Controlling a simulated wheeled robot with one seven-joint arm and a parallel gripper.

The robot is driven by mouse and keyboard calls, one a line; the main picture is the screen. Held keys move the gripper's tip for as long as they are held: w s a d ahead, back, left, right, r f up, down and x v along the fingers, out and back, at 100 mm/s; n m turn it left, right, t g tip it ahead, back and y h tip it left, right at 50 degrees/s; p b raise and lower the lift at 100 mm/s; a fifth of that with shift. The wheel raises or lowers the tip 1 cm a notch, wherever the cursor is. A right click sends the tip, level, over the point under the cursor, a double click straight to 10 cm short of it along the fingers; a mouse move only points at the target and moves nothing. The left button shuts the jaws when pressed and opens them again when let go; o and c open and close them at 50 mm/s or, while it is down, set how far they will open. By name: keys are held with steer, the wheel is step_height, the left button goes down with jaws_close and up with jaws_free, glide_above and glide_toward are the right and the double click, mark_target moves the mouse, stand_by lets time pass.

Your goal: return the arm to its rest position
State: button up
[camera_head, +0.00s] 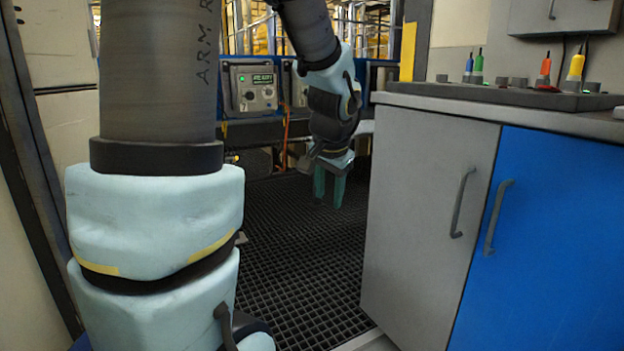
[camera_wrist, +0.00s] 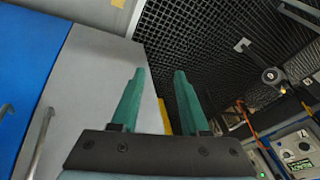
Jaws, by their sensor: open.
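My gripper (camera_head: 329,188) hangs at the end of my arm in the head view, its green fingers pointing down above the dark grid floor. In the wrist view my gripper (camera_wrist: 157,95) shows two green fingers spread apart with nothing between them. The gripper is open and empty. It is left of the grey cabinet door and in front of the control panel. My upper arm fills the left of the head view and hides part of the place behind it.
A grey cabinet door (camera_head: 425,215) and a blue door (camera_head: 545,250) stand at the right, under a counter (camera_head: 480,107) with several coloured connectors. A control panel (camera_head: 255,88) is at the back. The grid floor (camera_head: 300,270) looks clear.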

steer(key=s+a+f+n+g+b, duration=0.25)
steer(key=s+a+f+n, duration=0.45)
steer(key=s+a+f, duration=0.45)
step_height(320, 180, up, 34)
steer(key=d+p, duration=0.1)
steer(key=p, duration=3.3)
steer(key=shift+r, duration=0.2)
steer(key=shift+d+g, duration=0.1)
steer(key=shift+g, duration=0.15)
